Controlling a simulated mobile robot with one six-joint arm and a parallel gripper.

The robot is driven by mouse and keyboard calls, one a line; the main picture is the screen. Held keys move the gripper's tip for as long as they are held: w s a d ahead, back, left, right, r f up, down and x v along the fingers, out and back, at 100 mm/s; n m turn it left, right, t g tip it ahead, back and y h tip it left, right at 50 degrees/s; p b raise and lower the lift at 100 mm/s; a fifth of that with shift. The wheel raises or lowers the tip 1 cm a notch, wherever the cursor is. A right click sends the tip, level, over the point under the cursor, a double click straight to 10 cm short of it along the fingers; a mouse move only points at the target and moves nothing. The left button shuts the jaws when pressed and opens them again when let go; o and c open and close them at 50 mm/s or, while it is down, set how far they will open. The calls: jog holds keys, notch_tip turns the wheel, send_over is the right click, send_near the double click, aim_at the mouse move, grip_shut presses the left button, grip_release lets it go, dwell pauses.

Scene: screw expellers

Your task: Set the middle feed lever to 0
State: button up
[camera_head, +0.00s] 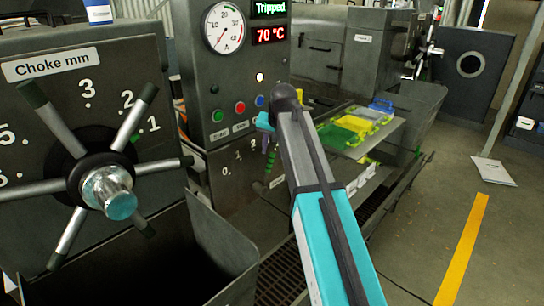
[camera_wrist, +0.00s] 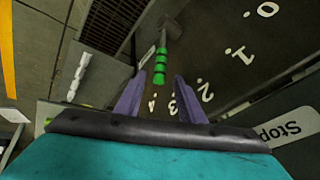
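The feed lever (camera_wrist: 161,68), with green bands on its grip, stands before a dark panel in the wrist view. A dark round part (camera_wrist: 172,29) lies at its far end. The scale (camera_wrist: 205,90) appears upside down, 0 to 4, and the lever's near end points toward the 3–4 end, away from the 0 (camera_wrist: 268,9). My gripper (camera_wrist: 158,76) is open, its purple fingers on either side of the lever's near end in the picture; I cannot tell contact. In the head view my gripper (camera_head: 267,146) is near the scale (camera_head: 228,163), and the green grip (camera_head: 271,162) shows partly.
The control box (camera_head: 235,70) above shows "Tripped" and 70 °C, with coloured buttons below. A choke handwheel (camera_head: 105,190) with long spokes stands at left. A tray of green and yellow pieces (camera_head: 350,128) lies behind my arm.

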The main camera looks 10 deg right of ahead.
aim_at(272, 157)
jog(key=shift+p+x, duration=0.4)
jog(key=shift+x, duration=2.1)
jog(key=shift+d, duration=0.1)
grip_shut()
